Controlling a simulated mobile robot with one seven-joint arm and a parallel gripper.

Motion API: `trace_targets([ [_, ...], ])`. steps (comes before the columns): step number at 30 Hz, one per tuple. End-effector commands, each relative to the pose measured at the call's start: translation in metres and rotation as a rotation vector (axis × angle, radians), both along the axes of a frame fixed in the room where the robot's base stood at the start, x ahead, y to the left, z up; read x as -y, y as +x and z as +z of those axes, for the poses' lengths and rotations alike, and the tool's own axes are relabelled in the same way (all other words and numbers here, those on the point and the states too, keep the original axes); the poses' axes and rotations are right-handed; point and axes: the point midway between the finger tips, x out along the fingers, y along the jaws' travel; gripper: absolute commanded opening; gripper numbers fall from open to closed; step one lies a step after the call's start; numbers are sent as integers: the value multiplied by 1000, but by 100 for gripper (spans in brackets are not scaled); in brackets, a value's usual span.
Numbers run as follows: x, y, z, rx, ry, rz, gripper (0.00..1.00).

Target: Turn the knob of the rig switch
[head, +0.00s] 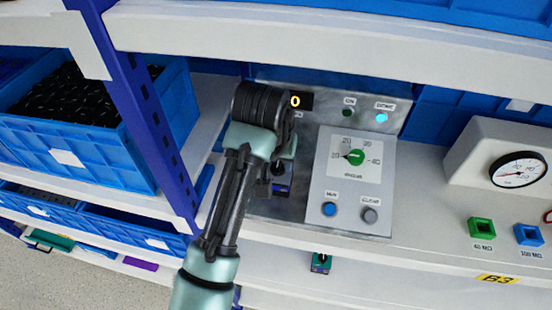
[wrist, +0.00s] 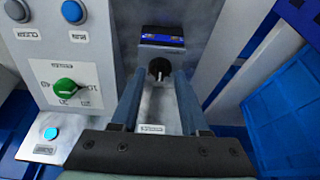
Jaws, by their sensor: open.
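A black rotary knob (wrist: 159,68) with a pale pointer line sits on the grey metal panel (wrist: 190,22) in the wrist view. My gripper (wrist: 157,78) is open, its two fingers on either side of this knob with a visible gap at each side. In the head view my gripper (head: 279,170) is over the panel's left part and hides most of the knob. A second knob, green (head: 355,157), is on a white dial plate marked in tens; it also shows in the wrist view (wrist: 66,87). The small label by the black knob is unreadable.
A blue-faced block (wrist: 162,38) is just beyond the black knob. A lit cyan lamp (head: 382,118), a blue button (head: 329,209) and a grey button (head: 370,215) are on the panel. A blue upright (head: 140,110) and bin (head: 90,130) stand left; a gauge (head: 518,169) stands right.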

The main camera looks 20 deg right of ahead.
Motion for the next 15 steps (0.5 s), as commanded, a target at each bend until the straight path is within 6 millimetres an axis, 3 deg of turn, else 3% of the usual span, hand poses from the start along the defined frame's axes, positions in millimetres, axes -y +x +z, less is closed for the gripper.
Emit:
trace_targets([
  [11, 1, 2, -7, 0, 0, 0, 45],
  [15, 1, 2, -7, 0, 0, 0, 20],
])
